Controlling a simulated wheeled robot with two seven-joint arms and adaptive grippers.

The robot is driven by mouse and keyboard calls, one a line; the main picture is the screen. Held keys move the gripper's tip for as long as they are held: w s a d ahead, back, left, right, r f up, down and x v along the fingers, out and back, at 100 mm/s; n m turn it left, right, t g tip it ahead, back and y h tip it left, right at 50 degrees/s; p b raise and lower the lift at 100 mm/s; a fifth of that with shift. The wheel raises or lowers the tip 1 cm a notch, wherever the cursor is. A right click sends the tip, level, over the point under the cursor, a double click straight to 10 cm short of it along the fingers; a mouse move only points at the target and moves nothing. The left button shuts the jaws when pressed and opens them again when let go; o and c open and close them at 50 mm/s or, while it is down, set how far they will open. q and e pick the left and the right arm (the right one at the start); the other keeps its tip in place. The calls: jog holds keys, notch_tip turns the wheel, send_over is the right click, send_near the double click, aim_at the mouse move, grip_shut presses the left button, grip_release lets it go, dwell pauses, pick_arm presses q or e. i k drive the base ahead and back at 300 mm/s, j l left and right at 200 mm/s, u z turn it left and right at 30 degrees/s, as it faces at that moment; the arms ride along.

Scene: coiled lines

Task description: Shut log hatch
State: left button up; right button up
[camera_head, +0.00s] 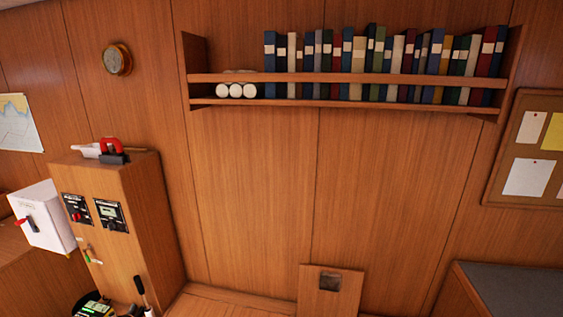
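A wooden hatch panel (312,294) stands raised at the bottom centre, in front of the panelled wall. It has a dark square recess (329,281) near its top edge. Its lower part is cut off by the picture's bottom edge, so its hinge and the opening are hidden. I cannot tell how far it leans. Neither of my grippers shows in the head view.
A wooden cabinet (143,205) with switch panels stands left, a white switch box (42,219) beside it. A black-handled lever (140,287) rises at the bottom left. A dark-topped counter (520,288) is at right. A bookshelf (345,79) hangs above.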

aim_at(323, 291)
jog(key=k+j+z, duration=0.2)
jog(key=z, duration=0.2)
jog(key=l+u, duration=0.85)
jog(key=k+l+u, duration=0.15)
jog(key=l+u, duration=0.3)
jog(key=k+l+u, duration=0.15)
jog(key=l+u, duration=0.25)
